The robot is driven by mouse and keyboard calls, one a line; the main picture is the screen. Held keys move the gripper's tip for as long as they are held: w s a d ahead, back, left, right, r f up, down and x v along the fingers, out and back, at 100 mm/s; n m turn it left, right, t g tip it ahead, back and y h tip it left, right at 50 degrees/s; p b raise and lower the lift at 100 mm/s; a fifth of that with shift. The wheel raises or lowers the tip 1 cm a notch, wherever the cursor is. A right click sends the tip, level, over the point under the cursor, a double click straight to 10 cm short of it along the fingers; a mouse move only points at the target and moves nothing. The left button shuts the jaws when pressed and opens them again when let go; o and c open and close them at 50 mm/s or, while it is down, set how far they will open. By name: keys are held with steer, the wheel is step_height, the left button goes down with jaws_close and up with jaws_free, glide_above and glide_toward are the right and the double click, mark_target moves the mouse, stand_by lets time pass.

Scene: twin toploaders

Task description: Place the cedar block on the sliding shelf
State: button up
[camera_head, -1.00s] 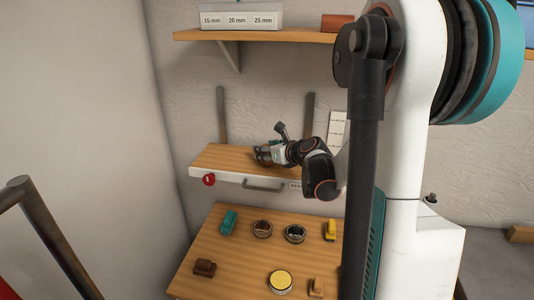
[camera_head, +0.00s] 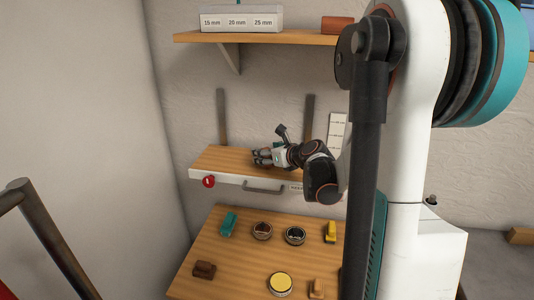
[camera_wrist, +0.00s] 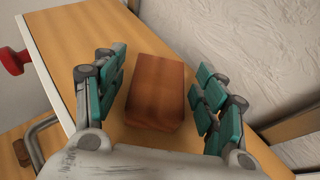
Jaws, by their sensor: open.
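The cedar block (camera_wrist: 157,92), a reddish-brown box, lies flat on the wooden top of the sliding shelf (camera_wrist: 68,35) in the wrist view. My gripper (camera_wrist: 158,72) is open around it, with teal-padded fingers on either side. A narrow gap shows on the left of the block, and the right fingers stand slightly apart from it. In the head view, my gripper (camera_head: 257,158) is low over the middle of the sliding shelf (camera_head: 215,158), which has a white front, a red knob and a grey handle. The block cannot be made out there.
A lower table (camera_head: 240,262) holds several small items, including a teal piece (camera_head: 228,223), round tins, yellow pieces and a dark brown block (camera_head: 204,270). An upper shelf (camera_head: 290,37) carries a labelled box and a reddish block (camera_head: 338,25). The sliding shelf's left end is clear.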

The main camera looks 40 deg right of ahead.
steer(key=p+v, duration=0.1)
steer(key=v, duration=1)
steer(key=shift+s, duration=0.25)
